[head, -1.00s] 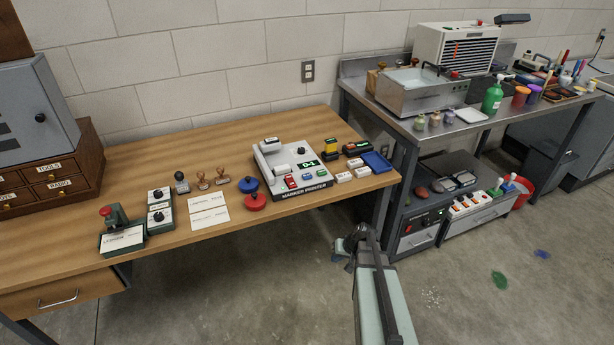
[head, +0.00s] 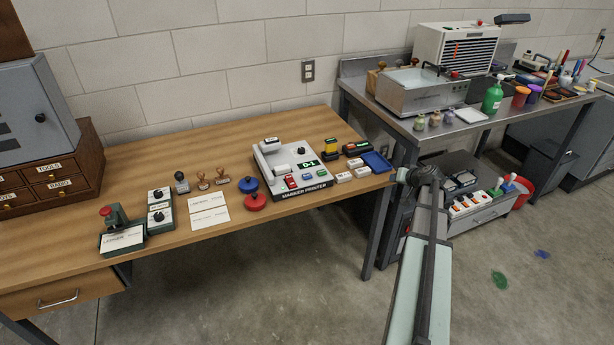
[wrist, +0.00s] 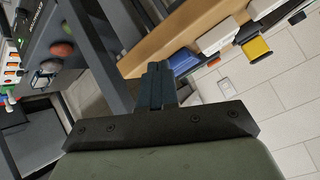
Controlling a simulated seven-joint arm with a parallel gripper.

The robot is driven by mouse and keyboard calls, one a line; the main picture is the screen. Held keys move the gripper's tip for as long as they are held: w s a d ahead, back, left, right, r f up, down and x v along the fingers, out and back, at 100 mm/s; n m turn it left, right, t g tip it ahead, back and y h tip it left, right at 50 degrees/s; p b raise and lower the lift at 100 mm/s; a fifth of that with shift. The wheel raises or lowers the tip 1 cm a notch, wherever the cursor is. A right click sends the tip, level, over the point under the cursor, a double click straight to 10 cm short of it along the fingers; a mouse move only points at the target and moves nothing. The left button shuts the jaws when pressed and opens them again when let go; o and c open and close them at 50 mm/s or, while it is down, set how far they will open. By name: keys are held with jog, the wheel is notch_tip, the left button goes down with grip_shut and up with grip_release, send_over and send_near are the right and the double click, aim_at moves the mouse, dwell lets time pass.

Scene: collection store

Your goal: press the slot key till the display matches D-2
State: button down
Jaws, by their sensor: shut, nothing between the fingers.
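The marker printer (head: 278,165) stands on the right part of the wooden table. Its green display (head: 309,164) reads D-1. My gripper's dark fingers (wrist: 158,78) are shut and empty in the wrist view. In the head view my arm's end is beside the table's right corner, right of the printer and apart from it; the fingers are not clear there.
A blue tray (head: 376,161) lies at the table's right edge, also visible in the wrist view (wrist: 183,62). White blocks (head: 344,177) and a yellow-topped stamp (head: 331,147) sit between it and the printer. A metal bench (head: 455,122) stands to the right. Red and blue round pots (head: 254,201) are left.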

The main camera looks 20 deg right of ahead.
jog(key=w+a+r+y, duration=0.1)
jog(key=w+a+r, duration=0.2)
jog(key=r, duration=0.1)
notch_tip(320, 180, up, 11)
jog(key=n+g+y, duration=0.3)
jog(key=n+y, duration=0.1)
jog(key=y, duration=0.1)
send_over(310, 176)
jog(key=shift+f, duration=0.15)
jog(key=shift+f, duration=4.4)
jog(key=shift+f, duration=0.2)
jog(key=shift+f, duration=0.25)
